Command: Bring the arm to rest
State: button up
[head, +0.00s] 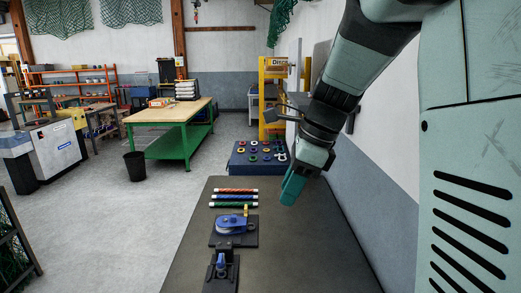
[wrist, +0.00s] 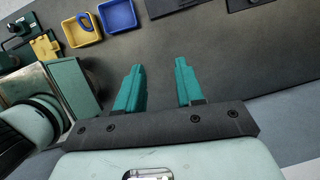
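My gripper (head: 292,188) hangs above the right side of the dark table (head: 190,262) in the head view, with its teal fingers pointing down. In the wrist view my gripper (wrist: 157,72) is open. Its two fingers stand apart with only grey tabletop visible between them, so it is empty. It appears clear of the things on the table.
Striped rods (head: 234,197), a blue pulley (head: 232,225) on a dark plate and a small blue-topped fixture (head: 221,268) stand on the table. A ring board (head: 258,156) lies beyond. The wrist view shows yellow (wrist: 70,36) and blue (wrist: 122,22) trays.

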jog(key=s+d+r+n+t+h, duration=0.2)
jog(key=s+n, duration=0.8)
jog(key=s+d+r+n+t+h, duration=0.1)
jog(key=s+d+r+n+t, duration=0.1)
jog(key=s+n, duration=0.7)
jog(key=shift+s+d+n+t+h, duration=0.35)
jog(key=shift+s+d, duration=0.25)
jog(key=shift+s, duration=0.35)
